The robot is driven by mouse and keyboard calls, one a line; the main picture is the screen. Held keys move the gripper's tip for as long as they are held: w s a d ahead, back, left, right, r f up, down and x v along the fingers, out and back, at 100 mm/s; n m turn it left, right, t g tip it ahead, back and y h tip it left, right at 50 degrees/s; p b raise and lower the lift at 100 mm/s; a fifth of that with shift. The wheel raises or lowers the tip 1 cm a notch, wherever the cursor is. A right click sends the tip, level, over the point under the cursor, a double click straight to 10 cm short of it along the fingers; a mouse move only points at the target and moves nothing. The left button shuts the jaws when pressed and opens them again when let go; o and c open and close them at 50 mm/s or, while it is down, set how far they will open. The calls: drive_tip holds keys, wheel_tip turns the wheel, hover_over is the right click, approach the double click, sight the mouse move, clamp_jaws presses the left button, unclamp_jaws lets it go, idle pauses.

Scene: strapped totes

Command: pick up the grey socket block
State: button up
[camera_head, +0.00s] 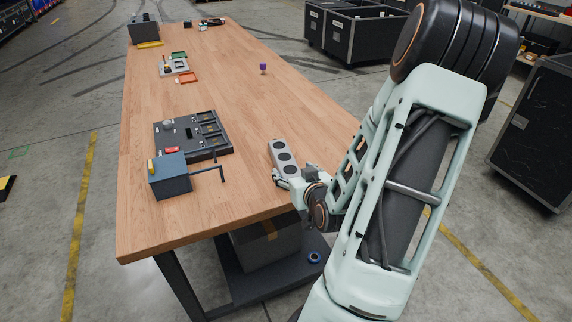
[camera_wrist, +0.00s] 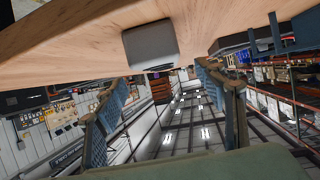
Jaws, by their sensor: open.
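The grey socket block (camera_head: 279,146) is a light-grey bar with a row of dark round sockets. It lies on the wooden table (camera_head: 221,85) near the right edge. In the wrist view the block (camera_wrist: 151,45) shows its plain grey end, in front of the gap between my fingers. My gripper (camera_head: 281,178) is at the block's near end in the head view. In the wrist view my gripper (camera_wrist: 163,76) has its two fingers wide apart, with nothing between them. The head view does not show clearly whether a finger touches the block.
Left of the block are a dark tray of parts (camera_head: 218,147) and a blue-grey box with a crank (camera_head: 170,177). A small purple-topped item (camera_head: 263,68) stands farther back. An orange tray (camera_head: 189,77) lies beyond. Bare tabletop surrounds the block's left and far sides.

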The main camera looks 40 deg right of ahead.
sight(289, 166)
drive_tip(key=shift+w+d+f+b, duration=0.2)
drive_tip(key=shift+f+b, duration=0.1)
drive_tip(key=shift+f, duration=0.05)
drive_tip(key=x, duration=0.4)
drive_tip(key=shift+w+d+b, duration=0.1)
drive_tip(key=shift+w+b, duration=0.05)
drive_tip(key=shift+b, duration=0.25)
drive_tip(key=shift+x, duration=2.8)
drive_tip(key=shift+r, duration=0.15)
drive_tip(key=c, duration=1.6)
